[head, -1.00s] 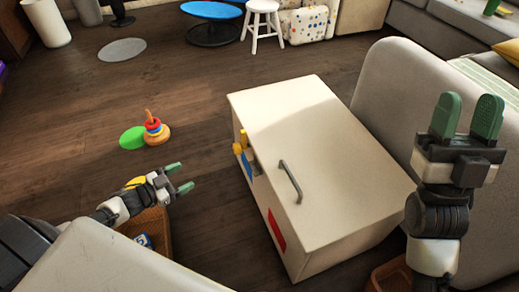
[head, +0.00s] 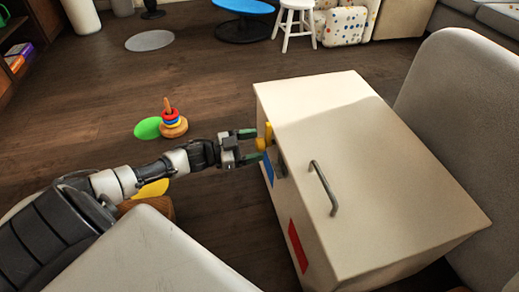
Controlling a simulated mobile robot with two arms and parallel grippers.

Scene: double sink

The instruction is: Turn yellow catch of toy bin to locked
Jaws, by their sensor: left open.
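The toy bin (head: 365,170) is a cream box with a grey handle (head: 323,188) on its lid, standing at the middle right. The yellow catch (head: 265,137) sticks out from its left-facing side near the top edge, beside a blue patch (head: 268,169). A red patch (head: 298,246) lies further along the same side. My left gripper (head: 251,146) is open at the catch, its green fingertips on either side of it; I cannot tell whether they touch it. The catch is partly hidden by the gripper. My right gripper is out of view.
A white stool (head: 295,22) and a blue round table (head: 243,8) stand at the back. The floor between is clear.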

